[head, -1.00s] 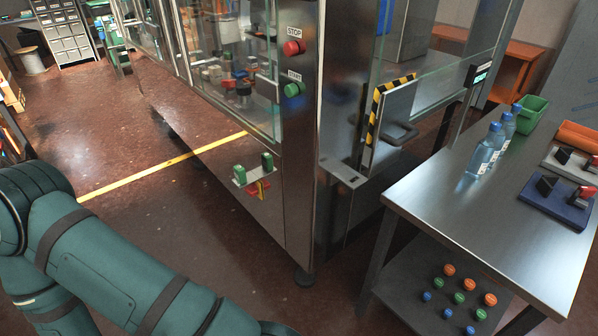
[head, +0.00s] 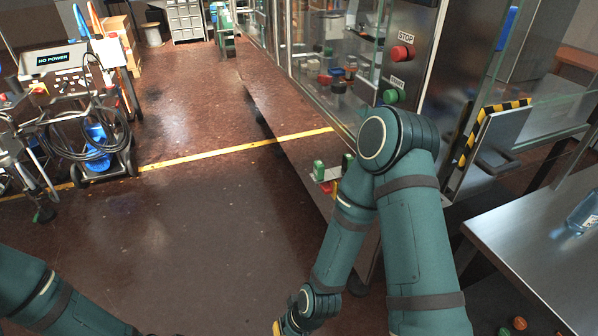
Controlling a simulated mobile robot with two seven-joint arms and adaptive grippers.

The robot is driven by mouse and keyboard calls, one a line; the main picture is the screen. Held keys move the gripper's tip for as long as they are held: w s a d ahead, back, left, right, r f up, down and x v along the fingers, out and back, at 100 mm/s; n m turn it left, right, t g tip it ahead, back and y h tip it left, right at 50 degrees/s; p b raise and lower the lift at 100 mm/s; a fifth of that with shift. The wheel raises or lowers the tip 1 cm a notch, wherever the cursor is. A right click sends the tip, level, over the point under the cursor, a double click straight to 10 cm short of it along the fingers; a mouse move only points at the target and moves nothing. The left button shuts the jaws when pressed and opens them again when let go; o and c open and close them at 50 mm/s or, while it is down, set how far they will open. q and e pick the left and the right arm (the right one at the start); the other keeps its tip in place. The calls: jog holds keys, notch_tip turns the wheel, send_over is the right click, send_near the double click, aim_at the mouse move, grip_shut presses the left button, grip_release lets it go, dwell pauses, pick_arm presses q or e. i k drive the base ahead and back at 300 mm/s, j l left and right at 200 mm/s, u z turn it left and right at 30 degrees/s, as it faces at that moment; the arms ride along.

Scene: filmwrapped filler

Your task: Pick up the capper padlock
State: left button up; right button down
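I cannot make out a thing that is clearly the capper padlock. On the lower front panel of the machine (head: 308,196), a bracket carries two green knobs (head: 319,171) with a small red and yellow piece (head: 326,187) between them; my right arm partly covers it, and I cannot tell whether it is a padlock. My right arm bends at the elbow in front of the machine and reaches down to the bottom edge, where its gripper is out of frame. My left arm crosses the lower left corner, and its gripper is out of frame too.
A steel table (head: 530,235) with a bottle (head: 584,212) stands at the right. A wheeled cart (head: 75,110) with cables and a "NO POWER" display stands at the left. A yellow floor line (head: 235,149) runs to the machine. The brown floor (head: 200,235) between is clear.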

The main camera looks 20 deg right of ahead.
aim_at(319, 167)
jog(key=z, duration=0.85)
